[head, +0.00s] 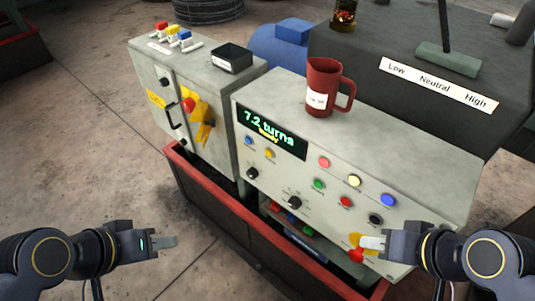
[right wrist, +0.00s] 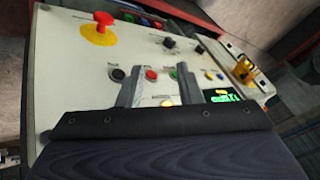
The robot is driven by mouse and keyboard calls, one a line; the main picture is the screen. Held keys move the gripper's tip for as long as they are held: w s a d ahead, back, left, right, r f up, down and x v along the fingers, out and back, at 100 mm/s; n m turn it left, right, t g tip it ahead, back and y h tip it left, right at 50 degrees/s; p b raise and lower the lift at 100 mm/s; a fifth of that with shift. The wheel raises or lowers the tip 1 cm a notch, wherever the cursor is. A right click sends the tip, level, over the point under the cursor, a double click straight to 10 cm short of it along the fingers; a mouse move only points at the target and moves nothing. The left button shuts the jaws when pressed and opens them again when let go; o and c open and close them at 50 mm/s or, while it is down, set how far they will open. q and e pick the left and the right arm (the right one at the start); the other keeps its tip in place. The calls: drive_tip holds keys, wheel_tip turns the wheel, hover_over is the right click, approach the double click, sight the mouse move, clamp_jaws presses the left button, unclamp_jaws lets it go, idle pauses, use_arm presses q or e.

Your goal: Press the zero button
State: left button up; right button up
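The grey control panel (head: 330,160) has a display (head: 272,134) reading "7.2 turns". Below the display are a blue button (head: 249,141) and an orange one (head: 269,153). To the right are red (head: 323,162), yellow (head: 354,181), blue (head: 388,200), green (head: 319,184), small red (head: 346,202) and black (head: 375,219) buttons. Their labels are too small to read, so I cannot tell which is zero. My right gripper (head: 371,243) is by the panel's lower right; its fingers stand apart and empty in the right wrist view (right wrist: 160,92). My left gripper (head: 165,241) is left of the panel, seen edge-on.
A red emergency stop (head: 356,255) on a yellow plate sits beside my right fingertips. Black knobs (head: 294,203) are on the lower panel. A red jug (head: 325,88) stands on top. A grey cabinet (head: 215,118) with a yellow-tagged switch stands at left. Open floor lies left.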

clamp_jaws()
idle(1.4)
